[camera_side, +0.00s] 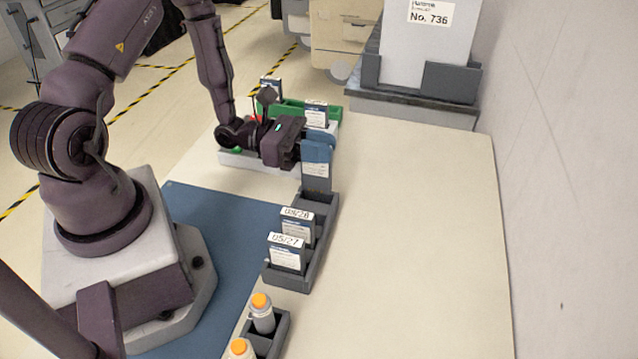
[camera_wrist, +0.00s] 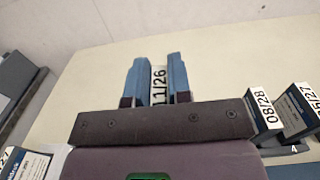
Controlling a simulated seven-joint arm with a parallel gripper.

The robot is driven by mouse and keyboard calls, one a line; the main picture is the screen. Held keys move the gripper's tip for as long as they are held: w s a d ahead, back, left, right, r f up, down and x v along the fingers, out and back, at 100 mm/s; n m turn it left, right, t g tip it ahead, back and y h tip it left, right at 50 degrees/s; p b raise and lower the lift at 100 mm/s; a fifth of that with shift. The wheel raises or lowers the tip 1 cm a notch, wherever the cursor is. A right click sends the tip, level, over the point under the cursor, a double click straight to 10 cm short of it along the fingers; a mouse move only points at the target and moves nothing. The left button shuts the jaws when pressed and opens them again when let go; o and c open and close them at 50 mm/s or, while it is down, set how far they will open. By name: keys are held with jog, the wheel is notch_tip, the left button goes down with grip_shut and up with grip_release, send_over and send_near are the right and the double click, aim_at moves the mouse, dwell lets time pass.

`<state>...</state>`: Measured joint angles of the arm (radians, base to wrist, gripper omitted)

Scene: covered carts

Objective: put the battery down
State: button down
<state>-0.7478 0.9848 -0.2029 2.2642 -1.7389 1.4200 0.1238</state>
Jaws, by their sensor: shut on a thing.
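My gripper (camera_side: 316,152) has blue fingers that point down and are shut on a battery (camera_side: 316,171), a dark block with a white label. In the wrist view the battery's date tag, ending in 1/26 (camera_wrist: 159,86), shows between the fingertips (camera_wrist: 157,80). The held battery is upright at the far end of a dark grey tray (camera_side: 325,248). I cannot tell whether its bottom rests in the tray. Two more batteries stand in this tray, tagged 08/28 (camera_side: 298,226) and 05/27 (camera_side: 287,254); both also show at the right of the wrist view (camera_wrist: 285,110).
Behind my gripper, a green tray (camera_side: 292,107) has batteries by it (camera_side: 317,116) (camera_side: 271,88). A pale tray (camera_side: 250,160) lies under my wrist. Orange-capped bottles (camera_side: 262,313) stand in a near grey tray (camera_side: 277,336). The table (camera_side: 420,230) is clear on the right.

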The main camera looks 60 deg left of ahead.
aim_at(331, 173)
jog(key=shift+f, duration=2.6)
jog(key=shift+f, duration=0.15)
jog(key=c, duration=1.1)
grip_release()
jog(key=shift+o, duration=0.2)
